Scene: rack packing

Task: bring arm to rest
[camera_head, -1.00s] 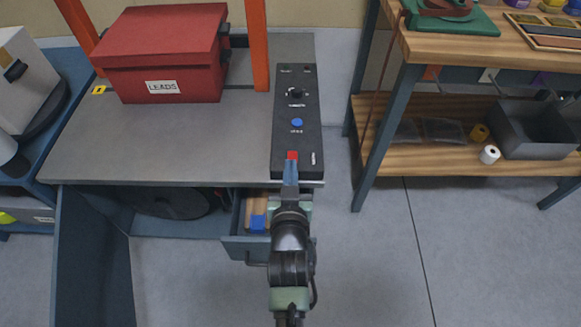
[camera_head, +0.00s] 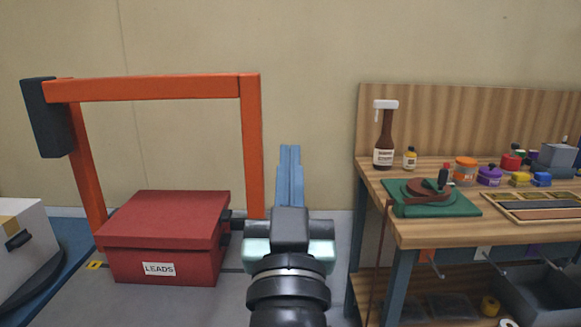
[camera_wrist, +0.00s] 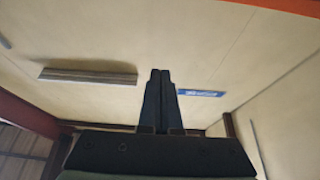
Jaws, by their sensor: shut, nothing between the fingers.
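My gripper (camera_head: 290,150) points upward in the head view, in front of the plain wall and just right of the orange frame's right post. Its two blue fingers are together with nothing between them. In the wrist view my gripper (camera_wrist: 160,75) shows as two dark fingers side by side, also shut and empty. Behind them are the ceiling and upper walls.
The red LEADS box (camera_head: 165,240) sits on the grey table under the orange frame (camera_head: 150,88). To the right, a wooden workbench (camera_head: 410,230) holds a green-based tool (camera_head: 430,200), bottles and jars. Floor shows between table and workbench.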

